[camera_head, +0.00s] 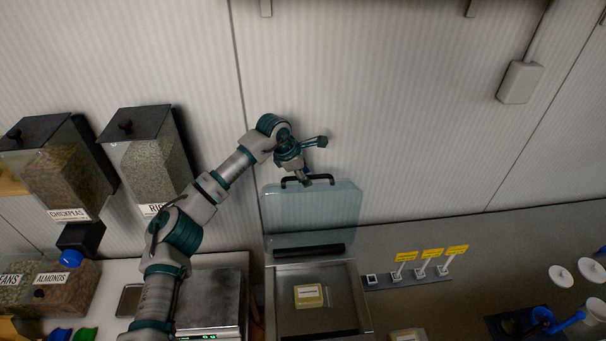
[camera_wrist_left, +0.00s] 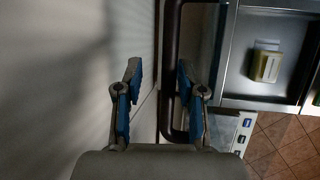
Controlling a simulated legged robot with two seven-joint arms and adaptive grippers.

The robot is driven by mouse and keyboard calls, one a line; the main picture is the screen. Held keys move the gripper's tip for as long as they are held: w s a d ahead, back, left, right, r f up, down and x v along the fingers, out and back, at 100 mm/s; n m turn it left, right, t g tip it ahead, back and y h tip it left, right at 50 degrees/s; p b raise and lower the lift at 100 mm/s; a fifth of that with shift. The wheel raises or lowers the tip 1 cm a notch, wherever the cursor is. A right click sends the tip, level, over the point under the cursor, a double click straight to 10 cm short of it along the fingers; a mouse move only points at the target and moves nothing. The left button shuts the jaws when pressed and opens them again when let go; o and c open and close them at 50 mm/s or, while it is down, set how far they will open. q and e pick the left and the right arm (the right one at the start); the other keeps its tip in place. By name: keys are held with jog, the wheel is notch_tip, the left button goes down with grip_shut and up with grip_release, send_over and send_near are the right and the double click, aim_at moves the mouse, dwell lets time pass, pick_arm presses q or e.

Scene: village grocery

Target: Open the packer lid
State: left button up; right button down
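The packer (camera_head: 353,290) stands at the lower middle of the head view. Its clear bluish lid (camera_head: 310,218) stands raised at the back, with the open chamber showing below it. A dark handle (camera_head: 291,180) runs along the lid's upper edge; it also shows as a dark bar in the left wrist view (camera_wrist_left: 170,45). My left gripper (camera_head: 306,174) is at this handle. In the left wrist view its fingers (camera_wrist_left: 160,90) are spread wide, with the handle bar between them, nearer the right finger. Whether that finger touches the bar is unclear. My right gripper is not in view.
A yellowish package (camera_head: 309,295) lies in the chamber. A scale (camera_head: 215,300) stands left of the packer, beneath my left arm. Dispensers of chickpeas (camera_head: 60,178) and rice (camera_head: 155,165) are at left. Yellow-tagged sticks (camera_head: 430,262) stand at right. The wall is close behind the lid.

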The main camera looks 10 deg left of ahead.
pick_arm(q)
jog(key=shift+r, duration=0.1)
jog(key=shift+s+r, duration=0.1)
jog(key=shift+r, duration=0.25)
jog(key=v, duration=1.1)
jog(key=shift+a, duration=0.2)
jog(key=shift+f, duration=0.1)
